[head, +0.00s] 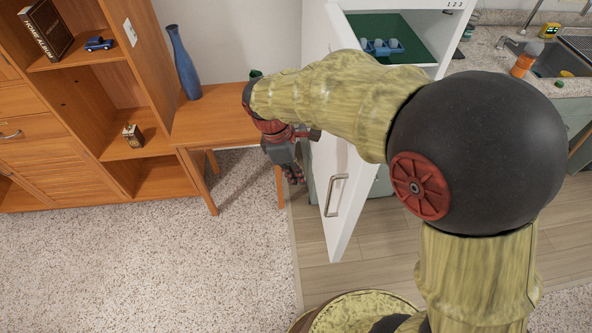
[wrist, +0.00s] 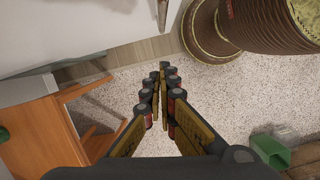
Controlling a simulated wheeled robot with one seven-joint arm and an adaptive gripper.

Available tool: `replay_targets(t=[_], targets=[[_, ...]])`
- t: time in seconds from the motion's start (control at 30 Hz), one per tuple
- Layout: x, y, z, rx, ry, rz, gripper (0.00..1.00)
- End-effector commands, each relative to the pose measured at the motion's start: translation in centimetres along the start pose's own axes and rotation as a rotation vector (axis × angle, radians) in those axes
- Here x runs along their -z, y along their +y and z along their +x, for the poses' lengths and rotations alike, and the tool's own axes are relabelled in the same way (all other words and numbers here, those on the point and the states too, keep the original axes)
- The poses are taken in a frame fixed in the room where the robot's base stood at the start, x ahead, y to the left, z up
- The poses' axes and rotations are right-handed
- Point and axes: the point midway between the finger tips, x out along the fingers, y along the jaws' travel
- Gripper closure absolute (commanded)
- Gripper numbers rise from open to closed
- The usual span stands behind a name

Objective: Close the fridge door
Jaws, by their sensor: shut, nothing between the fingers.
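The white fridge door (head: 345,200) stands open, swung out toward me, with its metal handle (head: 336,195) on the left, outer face. The open fridge (head: 400,50) behind it shows a green shelf with a light-blue item on it. My gripper (head: 295,175) hangs low just left of the door's outer face, and my arm passes over the door and hides part of it. In the wrist view my gripper (wrist: 162,80) is shut and empty, pointing over the carpet. The door (wrist: 70,25) fills the upper left there, with the handle (wrist: 162,14) at the top.
A wooden side table (head: 215,122) with a blue vase (head: 184,65) stands left of my gripper. A wooden shelf unit (head: 80,110) is at the far left. A counter with a sink (head: 560,60) is at the right. The carpet (head: 140,260) at the front left is clear.

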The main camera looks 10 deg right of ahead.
Motion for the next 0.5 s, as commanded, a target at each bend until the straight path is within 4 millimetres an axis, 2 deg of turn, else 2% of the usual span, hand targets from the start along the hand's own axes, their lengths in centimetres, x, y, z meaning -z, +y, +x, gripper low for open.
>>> replay_targets(t=[0.03, 0.27, 0.33, 0.5], targets=[[0.0, -0.1, 1.4, 0.003, -0.002, 0.001, 1.00], [0.0, -0.1, 5.7, 0.002, -0.001, 0.001, 1.00], [-1.4, 0.1, 5.5, -0.002, 0.001, 0.004, 1.00], [-3.2, 0.0, 5.9, -0.001, 0.000, 0.002, 1.00]])
